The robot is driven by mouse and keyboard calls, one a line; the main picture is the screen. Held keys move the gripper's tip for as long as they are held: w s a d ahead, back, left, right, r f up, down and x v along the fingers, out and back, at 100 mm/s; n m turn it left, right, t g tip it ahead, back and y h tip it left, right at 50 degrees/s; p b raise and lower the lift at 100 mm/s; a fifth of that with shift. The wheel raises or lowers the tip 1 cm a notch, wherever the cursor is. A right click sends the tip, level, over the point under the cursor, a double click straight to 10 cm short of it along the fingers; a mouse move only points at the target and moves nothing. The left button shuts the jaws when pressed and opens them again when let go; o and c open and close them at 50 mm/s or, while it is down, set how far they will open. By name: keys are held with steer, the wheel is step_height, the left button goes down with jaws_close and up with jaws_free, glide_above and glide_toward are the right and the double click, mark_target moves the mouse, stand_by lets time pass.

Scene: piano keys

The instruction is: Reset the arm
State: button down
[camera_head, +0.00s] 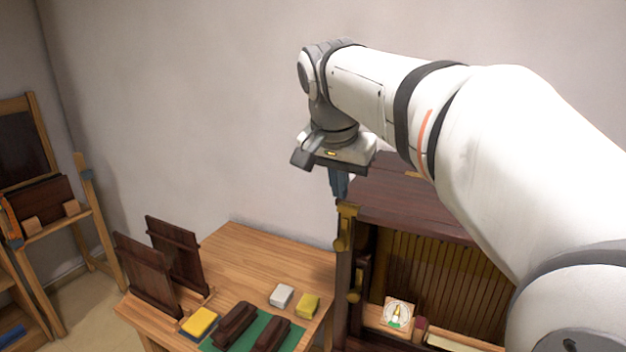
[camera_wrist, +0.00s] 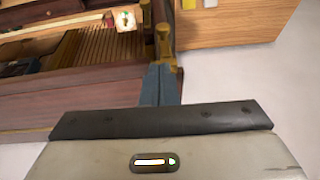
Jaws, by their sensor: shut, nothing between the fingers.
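My gripper (camera_head: 340,194) hangs from the raised white arm, pointing down, over the left end of the dark wooden piano case (camera_head: 400,190). Its blue-grey fingers are together with nothing between them. In the wrist view, the fingers of my gripper (camera_wrist: 160,70) overlap the edge of the piano case (camera_wrist: 80,105), close to a brass-coloured bracket (camera_wrist: 164,40). I cannot tell if the fingertips touch the bracket, which also shows in the head view (camera_head: 345,228). The arm hides part of the piano's right side.
A wooden table (camera_head: 265,255) stands left of the piano. It bears a green mat (camera_head: 287,340), dark wooden blocks (camera_head: 234,324), yellow and white blocks (camera_head: 281,296) and upright dark panels (camera_head: 148,275). A card (camera_head: 398,313) stands inside the piano. A wooden easel (camera_head: 85,190) is far left.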

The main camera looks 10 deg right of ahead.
steer(key=s+d+f+n+y, duration=0.1)
steer(key=s+f+n, duration=0.6)
steer(key=s+f, duration=1)
step_height(320, 180, down, 4)
steer(key=shift+f+g+y, duration=0.1)
steer(key=shift+g+y, duration=0.3)
steer(key=shift+y, duration=0.1)
